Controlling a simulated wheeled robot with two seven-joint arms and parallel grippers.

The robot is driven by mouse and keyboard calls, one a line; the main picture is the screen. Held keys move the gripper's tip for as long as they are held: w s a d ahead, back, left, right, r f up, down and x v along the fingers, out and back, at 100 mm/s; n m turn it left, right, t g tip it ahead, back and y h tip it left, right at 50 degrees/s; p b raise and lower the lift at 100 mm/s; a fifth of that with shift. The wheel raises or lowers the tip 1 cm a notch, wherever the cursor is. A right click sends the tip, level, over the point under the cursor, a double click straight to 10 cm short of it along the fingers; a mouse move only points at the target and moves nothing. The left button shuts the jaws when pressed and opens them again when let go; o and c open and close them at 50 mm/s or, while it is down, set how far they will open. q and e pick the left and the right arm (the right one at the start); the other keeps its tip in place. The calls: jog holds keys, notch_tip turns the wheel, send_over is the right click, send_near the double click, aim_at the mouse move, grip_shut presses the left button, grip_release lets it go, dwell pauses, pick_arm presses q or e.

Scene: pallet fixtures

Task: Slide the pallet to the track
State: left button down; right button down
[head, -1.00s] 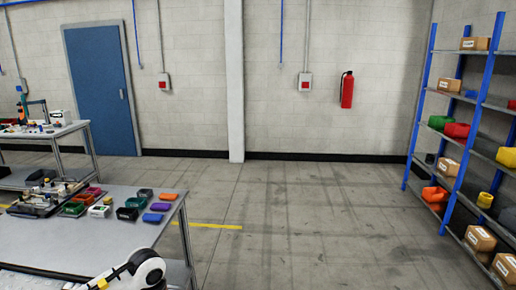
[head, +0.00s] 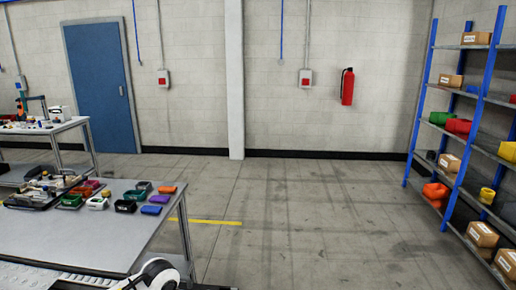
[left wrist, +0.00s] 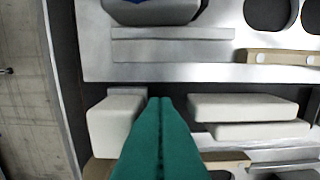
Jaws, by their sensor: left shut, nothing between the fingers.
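My left gripper (left wrist: 160,135) shows in the left wrist view as two teal fingers pressed together, with nothing between them. The fingertips are over a dark gap beside a light grey metal plate (left wrist: 180,68) with round openings, possibly the pallet. White blocks lie on either side of the fingers, one on the left (left wrist: 115,122) and a stacked pair on the right (left wrist: 250,108). I cannot tell whether the fingers touch anything. In the head view a strip with a patterned surface (head: 40,277), possibly the track, runs along the bottom left. My right gripper is not in view.
A grey table (head: 75,235) at the left holds several coloured bins (head: 125,206) and tools. A second bench (head: 50,128) stands behind it. A blue-framed shelf (head: 450,120) with boxes is at the right. The floor (head: 310,215) between is clear.

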pick_arm(q)
jog(key=shift+d, duration=0.55)
jog(key=shift+d, duration=0.15)
jog(key=shift+s+d, duration=0.1)
jog(key=shift+d, duration=0.4)
jog(key=shift+a, duration=0.75)
jog(key=shift+r, duration=0.15)
notch_tip(320, 180, up, 9)
jog(key=p, duration=0.5)
dwell(0.3)
jog(key=shift+d, duration=0.1)
